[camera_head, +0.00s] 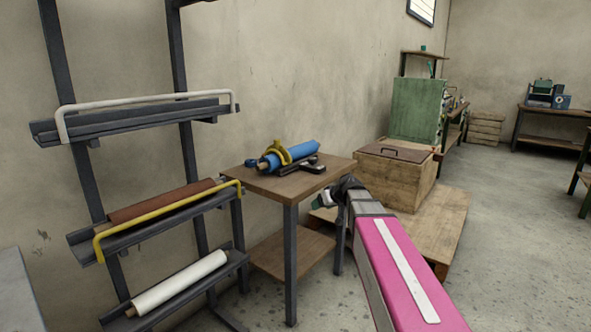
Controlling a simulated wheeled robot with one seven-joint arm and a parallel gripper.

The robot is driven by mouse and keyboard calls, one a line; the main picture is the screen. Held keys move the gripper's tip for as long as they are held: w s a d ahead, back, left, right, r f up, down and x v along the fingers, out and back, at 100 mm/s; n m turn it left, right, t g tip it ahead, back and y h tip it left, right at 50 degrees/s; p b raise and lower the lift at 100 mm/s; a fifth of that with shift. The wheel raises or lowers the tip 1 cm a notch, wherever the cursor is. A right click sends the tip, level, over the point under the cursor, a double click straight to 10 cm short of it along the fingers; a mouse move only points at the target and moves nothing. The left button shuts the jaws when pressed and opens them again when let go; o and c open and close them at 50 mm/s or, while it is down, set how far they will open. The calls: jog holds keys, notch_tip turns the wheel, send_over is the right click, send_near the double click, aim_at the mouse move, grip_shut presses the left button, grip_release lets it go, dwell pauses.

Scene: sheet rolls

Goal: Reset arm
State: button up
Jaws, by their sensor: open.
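My arm, with its pink link, reaches in from the lower right. My gripper (323,201) is at its far end, beside the right front edge of the small wooden table (261,184). It is open; its fingers are small here and partly hidden by my wrist. I see nothing held in it. A blue roll (299,150) with a yellow clamp-like piece (275,154) around it lies on the table, apart from my gripper. A dark tool (308,166) lies in front of the roll.
A dark rack (168,131) at left has an empty top shelf with a white bar, a brown roll (160,206) behind a yellow bar, and a white roll (180,283) below. A wooden crate (395,180) stands on a pallet (452,214) behind my arm.

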jog(key=s+d+f+m+g+h, duration=0.2)
jog(key=s+d+f+g+h, duration=0.1)
jog(key=s+f, duration=0.7)
jog(key=s+d+f+m+g+h, duration=0.3)
jog(key=s+d+f, duration=0.2)
jog(key=s+f, duration=0.5)
jog(key=s, duration=0.5)
jog(key=shift+f+g+h, duration=0.2)
jog(key=shift+g+h, duration=0.1)
jog(key=shift+d, duration=0.1)
